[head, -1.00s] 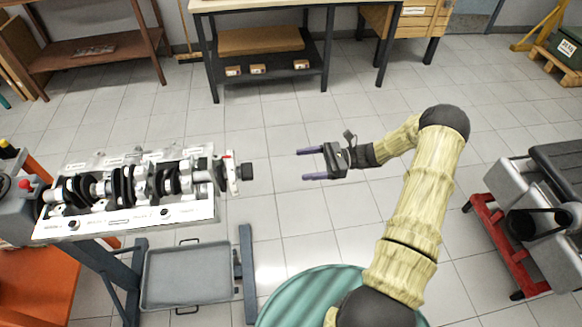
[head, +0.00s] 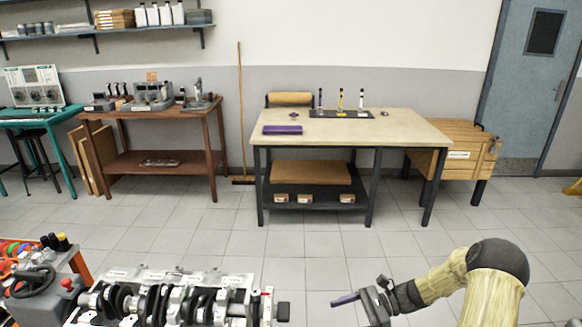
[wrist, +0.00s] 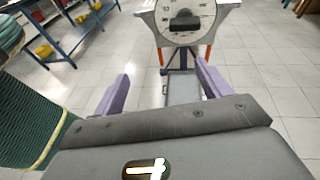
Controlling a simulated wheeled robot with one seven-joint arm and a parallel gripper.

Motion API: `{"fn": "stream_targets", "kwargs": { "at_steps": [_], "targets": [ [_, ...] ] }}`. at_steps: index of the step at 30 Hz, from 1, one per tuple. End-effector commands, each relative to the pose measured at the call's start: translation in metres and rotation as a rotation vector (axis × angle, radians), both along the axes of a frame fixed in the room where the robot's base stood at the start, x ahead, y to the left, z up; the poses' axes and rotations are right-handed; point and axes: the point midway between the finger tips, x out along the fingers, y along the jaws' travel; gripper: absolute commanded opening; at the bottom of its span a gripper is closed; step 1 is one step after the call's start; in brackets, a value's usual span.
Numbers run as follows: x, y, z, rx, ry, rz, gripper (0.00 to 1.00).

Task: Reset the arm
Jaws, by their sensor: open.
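My gripper (head: 362,308) is at the bottom right of the head view, its lower part cut off by the frame edge. In the wrist view my gripper (wrist: 160,92) has two purple fingers spread apart with nothing between them.
A beige-topped workbench (head: 400,132) stands at the back, holding a purple item (head: 283,130) and several upright markers. A brown table (head: 150,114) with metal parts is at the left. A wooden cabinet (head: 455,160) is at the right. Tiled floor (head: 320,255) lies open before the bench.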

Motion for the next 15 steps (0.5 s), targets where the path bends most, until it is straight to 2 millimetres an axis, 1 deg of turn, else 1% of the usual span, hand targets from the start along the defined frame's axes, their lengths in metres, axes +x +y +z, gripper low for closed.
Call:
{"fn": "stream_targets", "kwargs": {
  "at_steps": [1,6,11,15],
  "targets": [
    [-0.009,0.007,0.011,-0.073,-0.032,0.053,0.76],
    [-0.038,0.017,0.029,-0.305,-0.158,0.223,0.76],
    [-0.064,0.017,0.05,-0.5,-0.298,0.383,0.76],
    [-0.083,0.013,0.072,-0.655,-0.438,0.52,0.76]
  ]
}}
